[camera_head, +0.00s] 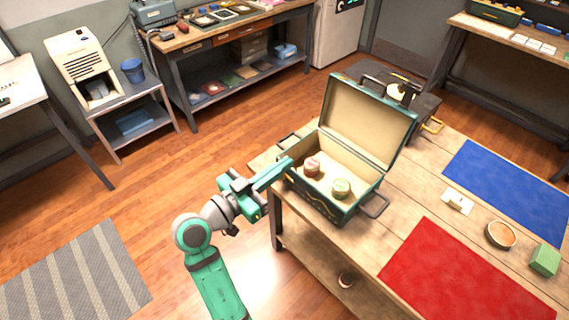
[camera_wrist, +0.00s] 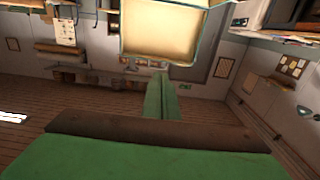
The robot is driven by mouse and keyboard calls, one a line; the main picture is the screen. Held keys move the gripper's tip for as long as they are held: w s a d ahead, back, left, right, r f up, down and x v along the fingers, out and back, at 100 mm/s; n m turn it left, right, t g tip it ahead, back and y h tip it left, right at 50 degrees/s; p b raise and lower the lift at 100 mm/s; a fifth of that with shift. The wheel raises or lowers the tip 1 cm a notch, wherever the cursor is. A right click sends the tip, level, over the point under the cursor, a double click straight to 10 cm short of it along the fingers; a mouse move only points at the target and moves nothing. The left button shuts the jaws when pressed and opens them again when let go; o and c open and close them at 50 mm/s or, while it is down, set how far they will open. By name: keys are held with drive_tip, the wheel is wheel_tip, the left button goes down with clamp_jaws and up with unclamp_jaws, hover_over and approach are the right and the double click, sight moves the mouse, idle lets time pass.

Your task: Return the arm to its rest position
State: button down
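My arm (camera_head: 213,275) reaches up from the bottom of the head view, left of the wooden table. My gripper (camera_head: 284,165) points to the upper right, its tips at the left side of an open dark green case (camera_head: 325,207); I cannot tell whether they touch it. The green fingers look closed together with nothing between them, also in the wrist view (camera_wrist: 161,80). The case has a cream lining and a raised lid (camera_head: 367,115). A reddish round container (camera_head: 312,166) and a green-topped one (camera_head: 341,188) stand inside it.
The wooden table (camera_head: 402,205) also bears a red mat (camera_head: 465,275), a blue mat (camera_head: 510,178), a round wooden dish (camera_head: 500,234), a green block (camera_head: 545,260) and a small white piece (camera_head: 458,201). Open floor (camera_head: 150,190) lies left of my arm, with a striped rug (camera_head: 75,275).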

idle(0.3)
wheel_tip(320, 180, down, 12)
drive_tip(key=s+n+t+y, duration=0.2)
drive_tip(key=n+t+y, duration=0.1)
drive_tip(key=n+y, duration=0.3)
drive_tip(key=s+a+f+n+y, duration=0.3)
drive_tip(key=s+f+n+y, duration=0.3)
drive_tip(key=s+f, duration=0.7)
drive_tip(key=s+r+y, duration=0.1)
drive_tip(key=s+r, duration=0.1)
drive_tip(key=s, duration=0.8)
drive_tip(key=s+r+m+t+y, duration=0.1)
drive_tip(key=s+r, duration=0.2)
drive_tip(key=s, duration=0.7)
drive_tip(key=shift+s+a+r+m, duration=0.2)
drive_tip(key=shift+r+m, duration=0.1)
